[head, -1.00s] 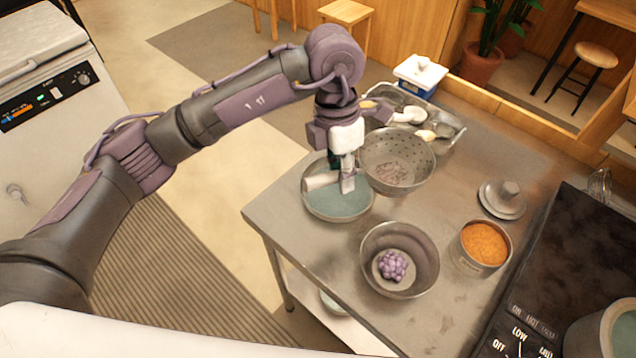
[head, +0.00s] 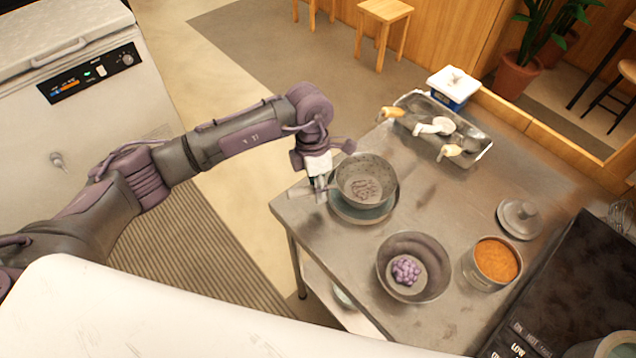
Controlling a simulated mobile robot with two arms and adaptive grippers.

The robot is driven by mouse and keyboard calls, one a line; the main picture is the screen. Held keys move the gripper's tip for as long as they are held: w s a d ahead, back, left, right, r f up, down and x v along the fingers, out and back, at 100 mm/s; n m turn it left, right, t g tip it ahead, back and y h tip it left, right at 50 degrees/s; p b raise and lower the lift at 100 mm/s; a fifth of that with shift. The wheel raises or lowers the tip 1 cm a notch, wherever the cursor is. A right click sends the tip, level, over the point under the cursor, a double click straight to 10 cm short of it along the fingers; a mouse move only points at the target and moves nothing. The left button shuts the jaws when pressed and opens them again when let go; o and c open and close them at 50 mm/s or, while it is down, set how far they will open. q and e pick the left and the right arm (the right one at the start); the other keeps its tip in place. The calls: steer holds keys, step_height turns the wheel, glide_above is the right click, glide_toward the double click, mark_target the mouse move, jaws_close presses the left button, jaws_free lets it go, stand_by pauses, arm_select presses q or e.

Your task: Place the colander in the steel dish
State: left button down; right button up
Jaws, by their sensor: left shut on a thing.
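The grey perforated colander (head: 366,168) is held over the round metal dish (head: 362,216) near the table's left corner. The dish has a blue-green inside, and the colander hides most of it, leaving its lower rim in view. I cannot tell whether the colander rests in the dish or hangs just above it. My left gripper (head: 322,192) is shut on the colander's left rim. My right gripper is not in view.
A metal bowl with purple beads (head: 413,250) and a pot of orange food (head: 492,262) stand nearby. A lid (head: 519,218) lies at right. A tray with scoops (head: 462,150) and a white-lidded box (head: 453,84) are at the back. The table's middle is clear.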

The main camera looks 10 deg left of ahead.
arm_select(q)
steer(key=shift+f, duration=0.15)
steer(key=c, duration=1)
jaws_free()
steer(key=shift+r, duration=0.35)
steer(key=shift+w+r+b, duration=0.15)
steer(key=shift+r+b, duration=0.15)
steer(key=shift+b, duration=0.05)
steer(key=r+b, duration=0.1)
steer(key=r, duration=0.2)
steer(key=w+a+r+b, duration=0.1)
steer(key=r, duration=0.3)
steer(key=r+b, duration=0.1)
steer(key=r, duration=0.3)
steer(key=shift+w+a, duration=0.15)
steer(key=shift+w, duration=0.05)
steer(key=shift+f, duration=0.1)
